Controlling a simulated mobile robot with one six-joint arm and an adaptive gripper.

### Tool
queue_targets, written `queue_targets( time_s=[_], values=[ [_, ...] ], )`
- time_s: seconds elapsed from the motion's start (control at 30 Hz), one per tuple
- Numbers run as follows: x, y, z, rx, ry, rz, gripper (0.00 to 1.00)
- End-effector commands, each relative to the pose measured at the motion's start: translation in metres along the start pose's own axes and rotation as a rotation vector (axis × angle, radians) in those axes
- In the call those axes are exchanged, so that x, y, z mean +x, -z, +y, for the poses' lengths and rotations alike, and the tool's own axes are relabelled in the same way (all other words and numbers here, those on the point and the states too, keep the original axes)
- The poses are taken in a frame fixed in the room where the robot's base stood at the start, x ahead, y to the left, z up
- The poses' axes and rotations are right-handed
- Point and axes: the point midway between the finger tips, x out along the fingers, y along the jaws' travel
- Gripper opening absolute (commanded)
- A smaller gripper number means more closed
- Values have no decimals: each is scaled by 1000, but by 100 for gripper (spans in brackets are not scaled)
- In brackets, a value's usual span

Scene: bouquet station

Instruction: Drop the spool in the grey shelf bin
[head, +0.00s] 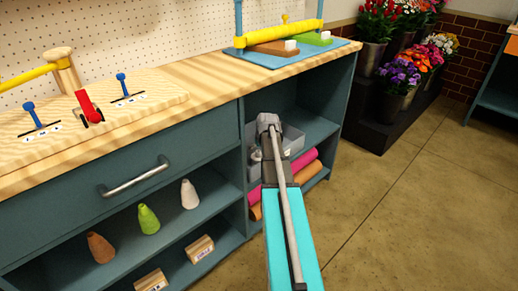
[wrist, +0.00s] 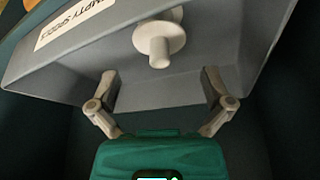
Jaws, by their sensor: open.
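The grey shelf bin (head: 293,139) stands on the upper shelf of the open cabinet bay in the head view. In the wrist view the bin (wrist: 190,90) fills the upper middle, with a white label on its front wall that reads roughly "EMPTY SPOOLS". A white spool (wrist: 159,42) with a round flange shows against the bin's inside; whether it rests on the bottom I cannot tell. My gripper (wrist: 159,90) is open and empty, its fingertips apart and short of the spool. In the head view my arm partly hides the bin and my gripper's fingers.
Pink and orange rolls (head: 305,165) lie on the shelf below. Several cones (head: 148,219) stand in the left bay. Open floor (head: 400,205) lies to the right, with flower pots behind.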

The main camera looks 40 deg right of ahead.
Motion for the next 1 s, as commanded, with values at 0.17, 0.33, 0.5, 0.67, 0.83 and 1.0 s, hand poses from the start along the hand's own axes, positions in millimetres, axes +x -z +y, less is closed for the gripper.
queue_targets(
  time_s=[0.17, 0.33, 0.5, 0.67, 0.83, 1.0],
  values=[
    [-20, 1, 1, 1, 0, 0, 100],
    [-35, 1, 1, 1, 0, 0, 100],
    [-46, 0, 1, 1, 0, 0, 100],
    [-52, 0, 1, 1, 0, 0, 100],
    [-53, 0, 1, 0, 0, 0, 100],
    [-53, 0, 1, 0, 0, 0, 100]
  ],
)
